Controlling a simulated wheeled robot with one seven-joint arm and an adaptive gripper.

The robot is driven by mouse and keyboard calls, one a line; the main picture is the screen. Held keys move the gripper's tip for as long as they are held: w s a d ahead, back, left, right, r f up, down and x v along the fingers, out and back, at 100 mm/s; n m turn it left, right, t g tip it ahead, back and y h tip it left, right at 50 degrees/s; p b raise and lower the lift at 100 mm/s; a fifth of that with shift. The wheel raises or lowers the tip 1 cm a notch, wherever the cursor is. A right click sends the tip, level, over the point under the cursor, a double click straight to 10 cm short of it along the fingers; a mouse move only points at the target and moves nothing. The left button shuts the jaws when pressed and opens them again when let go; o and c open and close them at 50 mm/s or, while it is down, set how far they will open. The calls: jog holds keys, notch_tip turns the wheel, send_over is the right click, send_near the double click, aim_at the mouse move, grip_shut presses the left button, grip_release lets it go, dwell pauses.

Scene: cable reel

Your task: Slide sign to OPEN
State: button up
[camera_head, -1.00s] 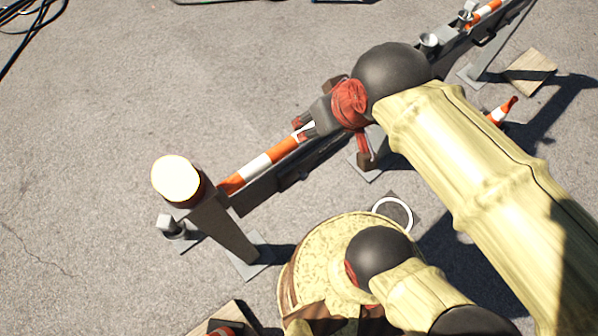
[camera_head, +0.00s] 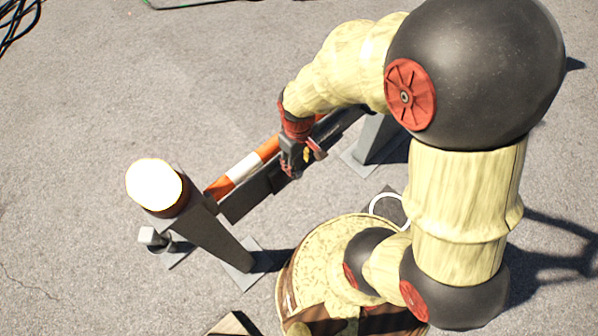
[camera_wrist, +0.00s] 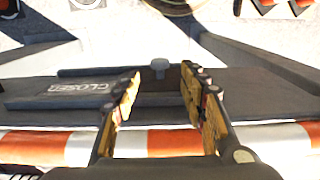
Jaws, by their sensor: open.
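The sliding sign (camera_wrist: 75,91) is a dark grey plate marked CLOSED, seen upside down at the left of the wrist view, set in a long dark rail (camera_wrist: 255,95). A small grey knob (camera_wrist: 159,67) stands up near the middle of the rail. My gripper (camera_wrist: 160,85) is open, its two yellow-padded fingers apart, with the knob showing between and just beyond the tips. I cannot tell whether either finger touches the sign. In the head view my gripper (camera_head: 298,160) points down at the barrier, hiding part of the rail.
An orange and white striped bar (camera_head: 245,166) runs along the rail, and shows close below my fingers in the wrist view (camera_wrist: 170,142). A grey post with a round pale lamp (camera_head: 155,186) stands at the left end. Open asphalt lies beyond the barrier.

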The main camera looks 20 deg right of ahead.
aim_at(298, 173)
notch_tip(298, 173, down, 8)
jog(key=b, duration=0.2)
jog(key=shift+r+b, duration=0.25)
jog(key=shift+b, duration=0.1)
grip_shut()
dwell(0.3)
dwell(0.5)
